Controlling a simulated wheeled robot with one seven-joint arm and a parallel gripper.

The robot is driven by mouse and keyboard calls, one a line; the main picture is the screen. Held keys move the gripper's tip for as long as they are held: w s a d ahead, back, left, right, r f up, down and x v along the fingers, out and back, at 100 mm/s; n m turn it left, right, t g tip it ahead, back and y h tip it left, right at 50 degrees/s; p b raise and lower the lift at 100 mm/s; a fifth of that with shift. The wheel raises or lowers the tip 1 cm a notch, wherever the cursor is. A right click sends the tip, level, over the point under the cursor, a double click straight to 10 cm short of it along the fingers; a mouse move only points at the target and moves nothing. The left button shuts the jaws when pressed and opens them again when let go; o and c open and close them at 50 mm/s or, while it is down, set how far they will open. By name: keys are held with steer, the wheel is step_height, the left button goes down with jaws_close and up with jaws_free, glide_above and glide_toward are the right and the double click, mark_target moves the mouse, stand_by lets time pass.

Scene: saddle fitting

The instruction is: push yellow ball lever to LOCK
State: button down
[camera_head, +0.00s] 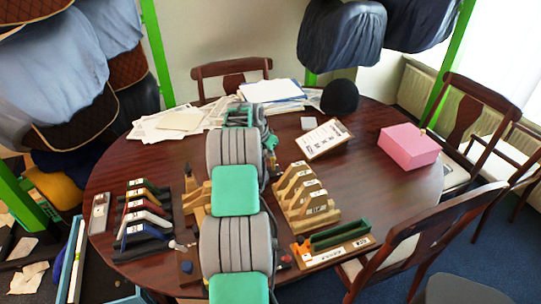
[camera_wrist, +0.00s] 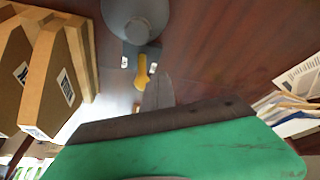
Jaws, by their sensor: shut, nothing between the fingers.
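The yellow ball lever (camera_wrist: 142,72) shows in the upper middle of the wrist view. It sits at a small dark block with pale marks (camera_wrist: 125,62), just below a round grey part (camera_wrist: 135,18). My gripper (camera_wrist: 158,95) shows as a narrow grey tip just below and right of the lever, shut and empty. The tip and lever look close; I cannot tell whether they touch. The LOCK mark cannot be read. In the head view my arm crosses the table's middle, and I cannot make out the lever or the fingertips there.
A wooden rack with labels (camera_head: 305,195) stands right of my arm, also at the wrist view's left (camera_wrist: 45,80). A green tray (camera_head: 340,234), pink box (camera_head: 409,146), clipboard (camera_head: 324,139) and coloured pieces (camera_head: 145,210) lie around. The table's right side has bare room.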

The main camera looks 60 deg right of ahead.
steer(key=shift+s+a, duration=0.45)
steer(key=shift+w+d, duration=0.1)
steer(key=shift+w+d+r, duration=0.1)
steer(key=shift+w+d, duration=0.25)
step_height(320, 180, up, 7)
steer(key=p, duration=0.3)
steer(key=shift+p, duration=0.3)
